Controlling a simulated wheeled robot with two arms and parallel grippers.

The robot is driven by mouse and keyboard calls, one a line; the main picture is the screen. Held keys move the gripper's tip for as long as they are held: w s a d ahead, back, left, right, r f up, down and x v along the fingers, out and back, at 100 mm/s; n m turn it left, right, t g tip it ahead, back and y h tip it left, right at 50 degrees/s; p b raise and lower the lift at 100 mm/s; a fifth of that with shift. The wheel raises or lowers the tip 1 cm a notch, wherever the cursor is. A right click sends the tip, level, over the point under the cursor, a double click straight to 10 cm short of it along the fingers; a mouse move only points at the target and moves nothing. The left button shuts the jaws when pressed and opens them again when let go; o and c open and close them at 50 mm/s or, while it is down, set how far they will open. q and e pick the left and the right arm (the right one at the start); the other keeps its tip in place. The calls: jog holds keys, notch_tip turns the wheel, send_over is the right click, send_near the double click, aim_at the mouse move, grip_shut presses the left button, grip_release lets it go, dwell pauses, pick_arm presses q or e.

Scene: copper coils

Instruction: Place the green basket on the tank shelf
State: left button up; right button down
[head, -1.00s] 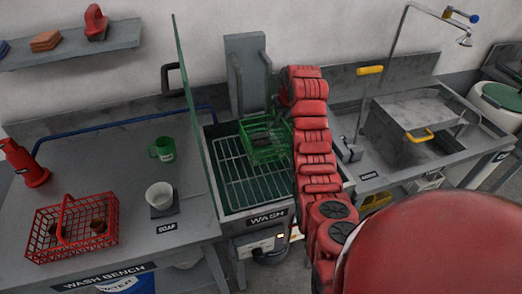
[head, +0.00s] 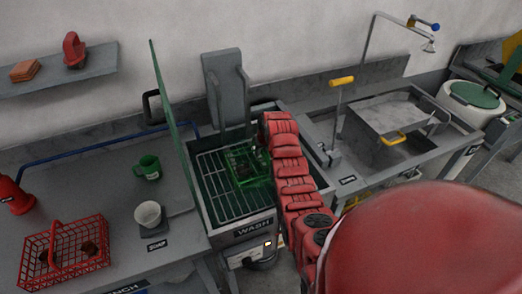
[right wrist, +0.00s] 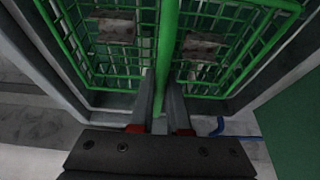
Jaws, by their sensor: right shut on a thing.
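The green wire basket (head: 242,166) is over the wire rack (head: 222,195) of the tank labelled WASH (head: 253,227), towards its back right. My right gripper (right wrist: 161,105) is shut on the basket's green handle bar (right wrist: 166,50) in the right wrist view. Two brownish-grey pieces (right wrist: 203,46) lie inside the basket, one on each side of the handle. In the head view my red right arm hides the gripper and the basket's right edge. I cannot tell whether the basket touches the rack. My left gripper is not in view.
A green see-through panel (head: 172,120) stands left of the tank. A sink with a yellow-handled lever (head: 341,82) is at the right.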

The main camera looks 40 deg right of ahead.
jog(key=shift+f, duration=0.1)
jog(key=c, duration=0.9)
grip_release()
